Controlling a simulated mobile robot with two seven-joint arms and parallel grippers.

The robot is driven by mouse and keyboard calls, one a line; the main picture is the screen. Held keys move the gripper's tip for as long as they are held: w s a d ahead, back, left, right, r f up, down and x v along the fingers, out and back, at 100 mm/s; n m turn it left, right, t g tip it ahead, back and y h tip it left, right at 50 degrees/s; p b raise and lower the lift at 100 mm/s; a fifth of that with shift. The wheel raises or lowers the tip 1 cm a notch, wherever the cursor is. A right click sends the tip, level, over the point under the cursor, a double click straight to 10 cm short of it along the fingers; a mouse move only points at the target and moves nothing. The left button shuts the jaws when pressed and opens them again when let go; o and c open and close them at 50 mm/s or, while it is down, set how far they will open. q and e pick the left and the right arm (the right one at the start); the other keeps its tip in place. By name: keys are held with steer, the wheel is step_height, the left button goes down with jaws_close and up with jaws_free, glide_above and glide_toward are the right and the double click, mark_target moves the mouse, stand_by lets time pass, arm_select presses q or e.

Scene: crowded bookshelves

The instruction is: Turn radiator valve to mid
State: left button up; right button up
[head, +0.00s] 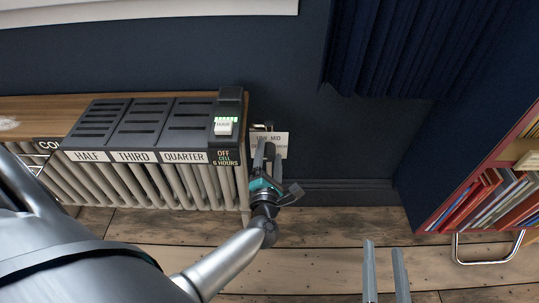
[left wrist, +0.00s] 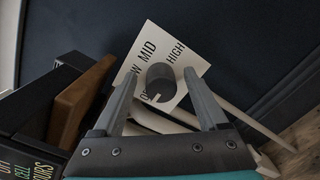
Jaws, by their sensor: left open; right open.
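The radiator valve is a dark grey round knob (left wrist: 160,77) in the left wrist view, in front of a white dial card (left wrist: 178,58) marked MID and HIGH, with other lettering partly covered. A small white mark shows at the knob's lower edge. The card also shows in the head view (head: 280,139), at the radiator's right end, where my gripper hides the knob. My left gripper (head: 266,151) is open, its fingers on either side of the knob in the left wrist view; I cannot tell whether they touch it. My right gripper (head: 384,247) is open and empty above the floor.
The radiator (head: 150,185) has a black slotted top with HALF, THIRD and QUARTER labels and a small lit box (head: 224,126). A dark blue curtain (head: 410,45) hangs at upper right. A red bookshelf (head: 459,206) stands at right. The wooden floor between is clear.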

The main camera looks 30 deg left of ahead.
arm_select(q)
jaws_close()
stand_by(0.4)
